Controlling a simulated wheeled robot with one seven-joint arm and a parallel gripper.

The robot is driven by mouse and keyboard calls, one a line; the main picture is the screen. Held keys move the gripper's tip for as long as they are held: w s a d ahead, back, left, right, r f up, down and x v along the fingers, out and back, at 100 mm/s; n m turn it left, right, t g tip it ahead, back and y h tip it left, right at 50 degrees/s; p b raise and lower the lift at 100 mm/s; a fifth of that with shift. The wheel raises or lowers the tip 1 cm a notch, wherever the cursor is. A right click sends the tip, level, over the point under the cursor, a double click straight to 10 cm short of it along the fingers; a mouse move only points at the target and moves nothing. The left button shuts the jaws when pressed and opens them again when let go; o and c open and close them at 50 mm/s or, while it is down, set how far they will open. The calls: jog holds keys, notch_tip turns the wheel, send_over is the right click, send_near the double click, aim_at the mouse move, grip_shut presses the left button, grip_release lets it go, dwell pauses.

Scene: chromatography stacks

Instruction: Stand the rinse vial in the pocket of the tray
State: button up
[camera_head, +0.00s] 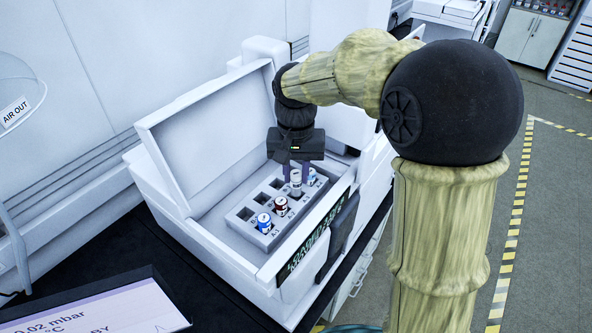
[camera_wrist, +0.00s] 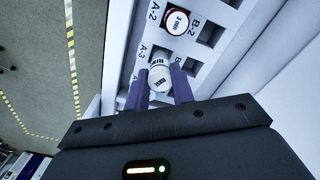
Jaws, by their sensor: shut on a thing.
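The vial in my gripper is white with dark print on its pale cap; it shows between the fingers in the head view (camera_head: 295,185) and in the wrist view (camera_wrist: 160,76). My gripper (camera_head: 296,172) points down with its two purple fingers shut on it; the fingertips also show in the wrist view (camera_wrist: 160,80). The vial is upright at the pocket beside the A-3 label. I cannot tell how deep its base sits, as the fingers hide part of it. The tray (camera_head: 243,213) is grey-white with rows of square pockets, inside the open white box.
A blue-white vial (camera_head: 264,223) and a dark red vial (camera_head: 281,205) stand in nearer tray pockets. Another blue-white vial (camera_head: 312,176) is just right of my gripper. The raised lid (camera_head: 205,130) stands left of my arm. Several pockets are empty.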

jog(key=shift+f+b, duration=0.4)
jog(key=shift+f, duration=0.3)
jog(key=shift+f, duration=0.3)
jog(key=shift+f+b, duration=0.15)
jog(key=shift+b, duration=0.15)
jog(key=shift+f, duration=0.4)
jog(key=shift+f+b, duration=0.15)
jog(key=shift+b, duration=0.15)
jog(key=o, duration=1.5)
jog(key=shift+c, duration=0.2)
